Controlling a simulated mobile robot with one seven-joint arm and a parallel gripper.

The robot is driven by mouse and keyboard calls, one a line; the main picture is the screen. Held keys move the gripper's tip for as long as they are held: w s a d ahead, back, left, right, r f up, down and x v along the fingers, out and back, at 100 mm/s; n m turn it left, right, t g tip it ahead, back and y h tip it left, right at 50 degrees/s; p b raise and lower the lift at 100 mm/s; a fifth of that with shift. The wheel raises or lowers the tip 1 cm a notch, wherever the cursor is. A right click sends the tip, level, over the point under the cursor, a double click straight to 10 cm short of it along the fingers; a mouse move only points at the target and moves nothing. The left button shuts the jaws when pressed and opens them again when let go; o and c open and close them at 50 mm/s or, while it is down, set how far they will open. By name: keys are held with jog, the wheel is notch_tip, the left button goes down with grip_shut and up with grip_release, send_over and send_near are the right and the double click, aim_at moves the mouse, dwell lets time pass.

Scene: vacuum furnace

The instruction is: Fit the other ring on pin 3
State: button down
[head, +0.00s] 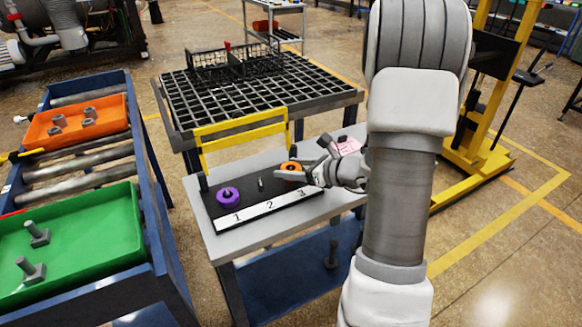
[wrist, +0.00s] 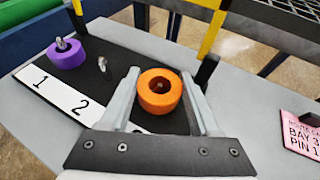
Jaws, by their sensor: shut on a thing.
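The orange ring (wrist: 148,98) is between the two fingers of my gripper (wrist: 160,102), which is shut on it. In the head view, the orange ring (head: 288,172) is over the number 3 end of the black pin board (head: 240,207). Pin 3 does not show apart from the ring. Pin 2 (wrist: 102,64) is bare and stands between the two rings.
A yellow frame (head: 243,132) stands along the back of the board. A pink card (wrist: 301,133) lies to the right, partly cut off. A blue roller cart at left holds an orange tray (head: 45,134) and a green tray (head: 108,232). A black grid table (head: 186,110) stands behind.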

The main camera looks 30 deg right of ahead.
jog(key=shift+f, duration=0.2)
jog(key=shift+c, duration=0.2)
grip_release()
jog(key=p+v, duration=0.2)
jog(key=v, duration=1.5)
jog(key=shift+s+d, duration=0.15)
